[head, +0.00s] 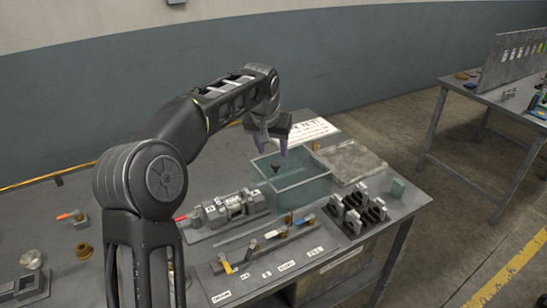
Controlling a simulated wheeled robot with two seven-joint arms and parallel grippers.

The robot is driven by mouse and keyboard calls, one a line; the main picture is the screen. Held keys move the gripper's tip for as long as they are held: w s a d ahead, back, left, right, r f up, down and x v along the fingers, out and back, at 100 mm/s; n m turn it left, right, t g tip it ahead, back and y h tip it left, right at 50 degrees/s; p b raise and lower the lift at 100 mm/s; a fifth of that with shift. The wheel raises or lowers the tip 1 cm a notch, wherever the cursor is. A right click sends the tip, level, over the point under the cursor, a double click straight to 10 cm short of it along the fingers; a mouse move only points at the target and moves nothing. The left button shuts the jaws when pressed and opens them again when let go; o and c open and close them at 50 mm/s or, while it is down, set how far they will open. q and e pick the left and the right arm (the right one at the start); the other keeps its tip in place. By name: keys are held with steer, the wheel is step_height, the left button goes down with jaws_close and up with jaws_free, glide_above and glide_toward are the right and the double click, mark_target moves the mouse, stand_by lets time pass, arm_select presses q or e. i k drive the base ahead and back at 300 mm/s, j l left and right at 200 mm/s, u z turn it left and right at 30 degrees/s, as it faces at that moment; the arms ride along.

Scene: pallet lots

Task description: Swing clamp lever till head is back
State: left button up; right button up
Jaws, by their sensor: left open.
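A grey clamp fixture (232,207) sits on the workbench, left of the water tank. A red-tipped lever (181,218) sticks out at its left end; I take this as the clamp lever, but the clamp head is too small to make out. My left gripper (273,150) is open, pointing down above the tank's back left part, behind and above the fixture. It is apart from the lever, with nothing seen between its fingers. My right gripper is not in view.
A clear tank (305,184) with a small dark part inside stands mid-bench. In front is a labelled rail (262,260) with several coloured handles. Black holders (357,213) stand right. A loose orange-handled valve (72,216) and brass parts lie left. A second table (490,93) is beyond.

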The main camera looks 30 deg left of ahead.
mark_target(194, 213)
steer(key=k, duration=1)
